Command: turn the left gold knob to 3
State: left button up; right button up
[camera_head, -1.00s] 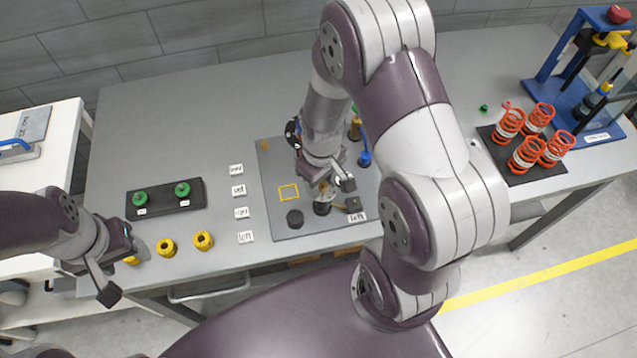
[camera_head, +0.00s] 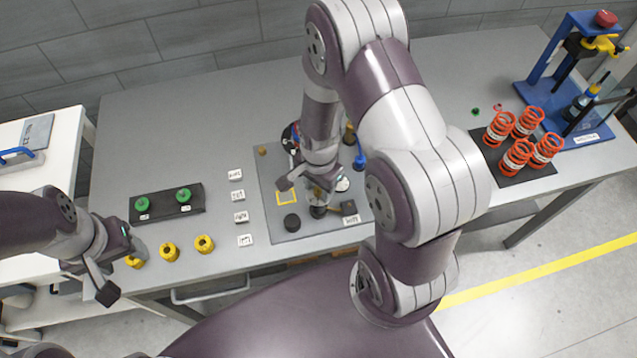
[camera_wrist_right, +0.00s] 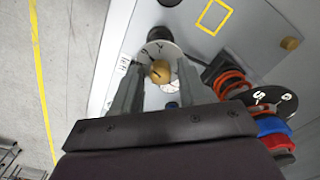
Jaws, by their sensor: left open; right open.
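The gold knob (camera_wrist_right: 160,72) sits on a white dial disc (camera_wrist_right: 170,52) with dark numerals, too small to read surely. In the right wrist view, the two fingers of my right gripper (camera_wrist_right: 160,84) are open, one on each side of the knob. I cannot tell whether they touch it. In the head view my right gripper (camera_head: 314,187) is low over the grey panel (camera_head: 273,172), and mostly hides the knob and dial. My left gripper (camera_head: 122,268) is open at the left front of the table, close to a yellow part (camera_head: 136,256).
A black round piece (camera_head: 291,222) and a yellow square outline lie on the panel beside the dial. White label tiles (camera_head: 237,195) stand left of it. A black block with green knobs (camera_head: 165,203) is further left. Orange springs (camera_head: 516,157) stand at right.

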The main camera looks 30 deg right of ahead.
jog(key=shift+m, duration=0.9)
jog(key=m+p, duration=0.1)
jog(key=m, duration=0.2)
jog(key=shift+r+m, duration=0.15)
jog(key=shift+m, duration=1.35)
jog(key=m, duration=0.3)
jog(key=shift+p, duration=0.35)
grip_shut()
jog(key=n+p, duration=0.1)
jog(key=n, duration=0.4)
jog(key=n+p, duration=0.1)
jog(key=n, duration=1.1)
